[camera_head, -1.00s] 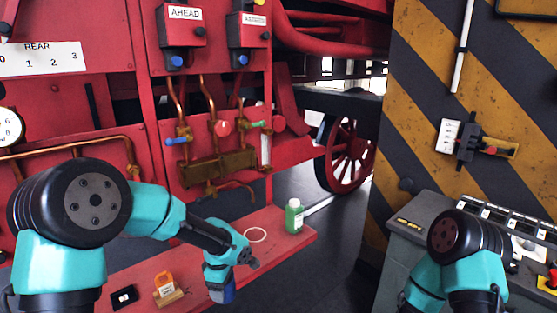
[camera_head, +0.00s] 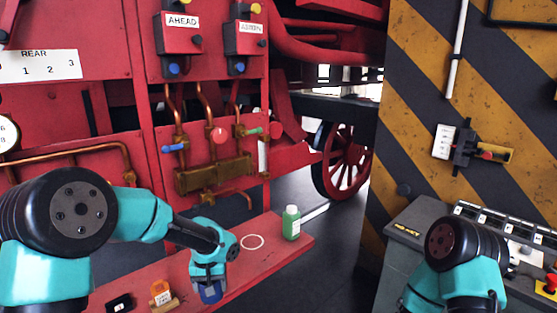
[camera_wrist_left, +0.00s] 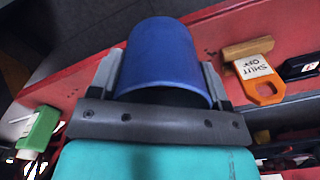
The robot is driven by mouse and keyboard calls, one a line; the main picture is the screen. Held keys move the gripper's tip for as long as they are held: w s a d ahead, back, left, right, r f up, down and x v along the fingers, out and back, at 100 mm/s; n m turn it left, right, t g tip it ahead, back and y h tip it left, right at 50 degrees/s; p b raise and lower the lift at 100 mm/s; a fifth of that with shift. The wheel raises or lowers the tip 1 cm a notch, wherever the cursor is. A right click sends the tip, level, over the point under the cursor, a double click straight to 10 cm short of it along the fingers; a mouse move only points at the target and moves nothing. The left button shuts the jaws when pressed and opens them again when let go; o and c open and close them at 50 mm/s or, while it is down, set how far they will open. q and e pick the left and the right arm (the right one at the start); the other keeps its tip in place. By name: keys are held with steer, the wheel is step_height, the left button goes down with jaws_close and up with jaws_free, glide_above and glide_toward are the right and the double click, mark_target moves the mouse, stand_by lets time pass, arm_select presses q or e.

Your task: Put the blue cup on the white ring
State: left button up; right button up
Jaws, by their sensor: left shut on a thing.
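The blue cup (camera_wrist_left: 165,55) fills the space between the two fingers of my left gripper (camera_wrist_left: 160,85) in the left wrist view. In the head view the cup (camera_head: 210,292) shows below my left gripper (camera_head: 208,280), in front of the red shelf. My left gripper is shut on the cup. The white ring (camera_head: 252,242) lies flat on the red shelf, to the right of and beyond the cup, with nothing on it. My right arm is at the lower right of the head view, and its gripper is out of view.
A green bottle (camera_head: 291,223) stands on the red shelf (camera_head: 268,263) just right of the ring. An orange tag on a wooden block (camera_head: 163,296) and a small black box (camera_head: 120,303) sit at the shelf's left. A grey control desk (camera_head: 400,262) is at the right.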

arm_select(q)
steer(key=m, duration=0.3)
steer(key=a+m, duration=0.1)
steer(key=m, duration=0.1)
steer(key=shift+w+r, duration=0.25)
steer(key=shift+w, duration=0.05)
steer(key=w+a+r+n, duration=0.3)
steer(key=w+a, duration=0.3)
steer(key=a, duration=0.4)
steer(key=shift+w+n, duration=0.35)
steer(key=shift+n, duration=0.35)
steer(key=shift+a, duration=0.1)
glide_above(187, 290)
steer(key=shift+f, duration=3.1)
steer(key=shift+f, duration=1.9)
steer(key=shift+f, duration=0.1)
